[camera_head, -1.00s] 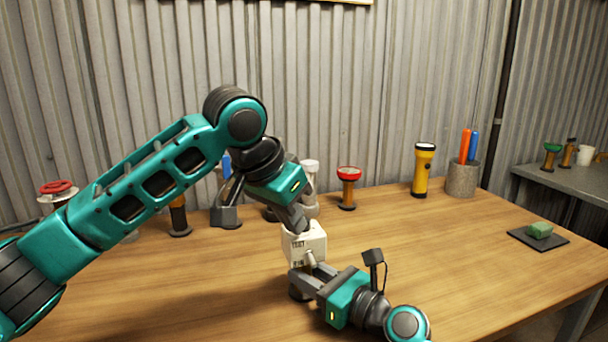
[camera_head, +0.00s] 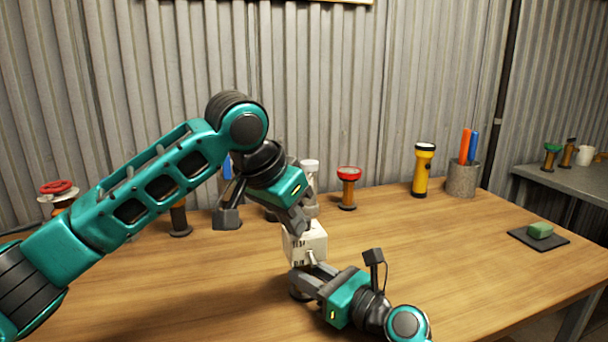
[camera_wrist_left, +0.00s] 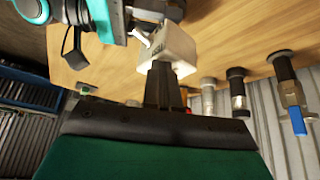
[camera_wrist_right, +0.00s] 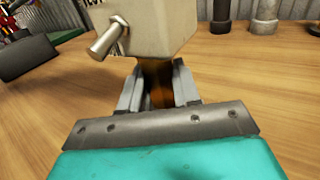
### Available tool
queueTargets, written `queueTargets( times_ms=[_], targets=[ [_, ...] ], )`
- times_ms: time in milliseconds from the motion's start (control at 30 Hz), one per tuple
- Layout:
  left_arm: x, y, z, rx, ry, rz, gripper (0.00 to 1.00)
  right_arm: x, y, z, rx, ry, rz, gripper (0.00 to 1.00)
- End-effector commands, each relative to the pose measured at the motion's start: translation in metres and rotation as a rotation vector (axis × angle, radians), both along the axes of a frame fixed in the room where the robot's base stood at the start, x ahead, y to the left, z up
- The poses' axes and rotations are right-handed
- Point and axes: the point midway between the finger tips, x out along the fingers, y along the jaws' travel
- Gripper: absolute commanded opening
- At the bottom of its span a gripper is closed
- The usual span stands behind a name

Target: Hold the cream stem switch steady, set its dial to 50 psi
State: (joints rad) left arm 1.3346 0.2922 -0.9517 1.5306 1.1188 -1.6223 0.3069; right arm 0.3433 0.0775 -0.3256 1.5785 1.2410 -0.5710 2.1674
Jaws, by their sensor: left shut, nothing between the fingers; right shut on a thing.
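The cream stem switch (camera_head: 312,246) is a pale box with dark printing, upright on a brown stem. It also shows in the left wrist view (camera_wrist_left: 175,48) and the right wrist view (camera_wrist_right: 165,25), where a metal stub sticks out of its side. My right gripper (camera_wrist_right: 158,88) is shut on the stem just below the box; it shows low in the head view (camera_head: 302,280). My left gripper (camera_head: 300,226) is shut and empty, with its fingertips at the top of the box. I cannot tell whether they touch. The dial and its setting are hidden.
Behind stand a red-topped stem device (camera_head: 348,188), a grey-white one (camera_head: 310,185) and a blue-handled one (camera_head: 227,215). A yellow torch (camera_head: 422,170) and a pen cup (camera_head: 462,180) stand at the back right.

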Motion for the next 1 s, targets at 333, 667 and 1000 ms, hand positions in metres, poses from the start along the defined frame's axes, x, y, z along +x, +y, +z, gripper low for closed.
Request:
queueTargets(
  times_ms=[333, 667, 1000],
  targets=[
    [0.003, 0.005, 0.000, -0.002, -0.003, 0.005, 0.00, -0.002, 0.002, -0.001, -0.006, -0.002, 0.006, 0.00],
    [0.010, 0.012, 0.000, -0.003, -0.003, 0.004, 0.00, -0.002, 0.002, -0.001, -0.005, -0.001, 0.008, 0.00],
    [0.015, 0.016, 0.000, -0.002, -0.004, 0.004, 0.00, -0.002, 0.003, -0.001, -0.005, -0.001, 0.009, 0.00]
  ],
)
